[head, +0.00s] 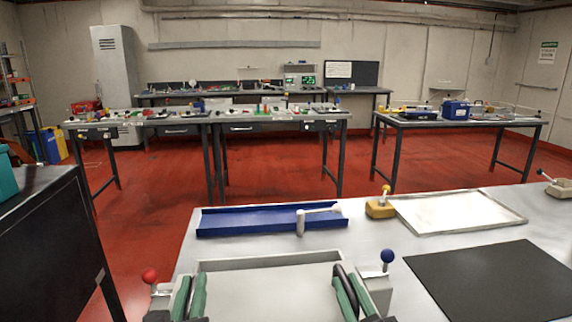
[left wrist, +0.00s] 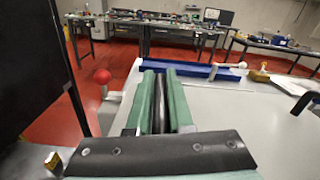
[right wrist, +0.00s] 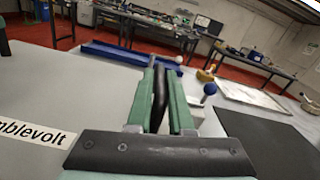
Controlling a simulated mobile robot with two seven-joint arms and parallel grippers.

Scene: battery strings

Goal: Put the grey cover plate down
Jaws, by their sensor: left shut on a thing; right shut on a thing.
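The light grey cover plate (head: 268,292) is at the bottom of the head view, between my two grippers. In the right wrist view the plate (right wrist: 50,95) carries a white label ending in "mblevolt". My left gripper (head: 190,285) is shut on a black handle (left wrist: 158,100) at the plate's left side. My right gripper (head: 350,285) is shut on a black handle (right wrist: 159,95) at its right side. A grey box edge (head: 268,259) shows just behind the plate. Whether the plate touches the box cannot be told. The plate's near edge is out of view.
A red-knobbed lever (head: 150,276) and a blue-knobbed lever (head: 387,257) stand beside the box. Behind lie a blue tray (head: 245,224), a yellow block (head: 380,208) and a white framed tray (head: 460,212). A black mat (head: 495,280) lies at right.

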